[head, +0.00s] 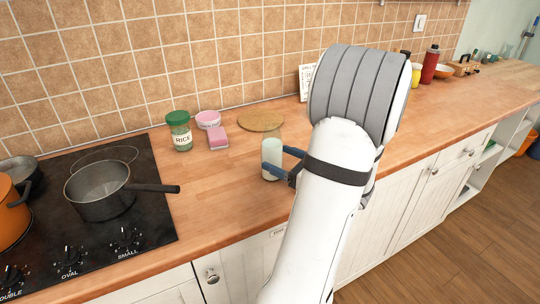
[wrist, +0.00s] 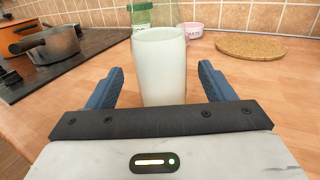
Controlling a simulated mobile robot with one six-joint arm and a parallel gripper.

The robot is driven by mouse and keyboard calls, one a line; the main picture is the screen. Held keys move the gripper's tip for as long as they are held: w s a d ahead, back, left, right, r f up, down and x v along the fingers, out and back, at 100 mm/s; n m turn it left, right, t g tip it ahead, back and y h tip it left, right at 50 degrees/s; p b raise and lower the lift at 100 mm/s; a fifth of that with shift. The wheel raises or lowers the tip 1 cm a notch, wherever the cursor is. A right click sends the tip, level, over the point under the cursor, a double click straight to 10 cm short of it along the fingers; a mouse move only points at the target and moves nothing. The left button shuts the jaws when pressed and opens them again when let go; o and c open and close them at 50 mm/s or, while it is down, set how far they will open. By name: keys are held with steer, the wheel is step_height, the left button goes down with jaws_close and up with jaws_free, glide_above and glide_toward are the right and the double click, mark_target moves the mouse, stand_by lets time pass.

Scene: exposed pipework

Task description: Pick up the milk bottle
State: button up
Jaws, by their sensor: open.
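The milk bottle (wrist: 160,66) looks like a clear cylindrical glass vessel with white milk in it. It stands upright on the wooden counter, and in the head view (head: 271,158) it is just left of my arm. My gripper (wrist: 160,82) is open, with one blue finger on each side of the bottle. Gaps show between the fingers and the glass in the wrist view. In the head view the gripper (head: 279,164) is partly hidden by my own arm. The bottle's lower end is hidden behind the gripper body in the wrist view.
A saucepan (head: 100,192) stands on the black hob (head: 150,222) at left. The counter's front edge is close to the arm.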

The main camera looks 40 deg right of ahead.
mark_target(266, 152)
steer(key=w, duration=0.5)
steer(key=shift+w+a, duration=0.1)
steer(key=shift+a, duration=0.25)
steer(key=shift+c, duration=0.2)
steer(key=c, duration=1.4)
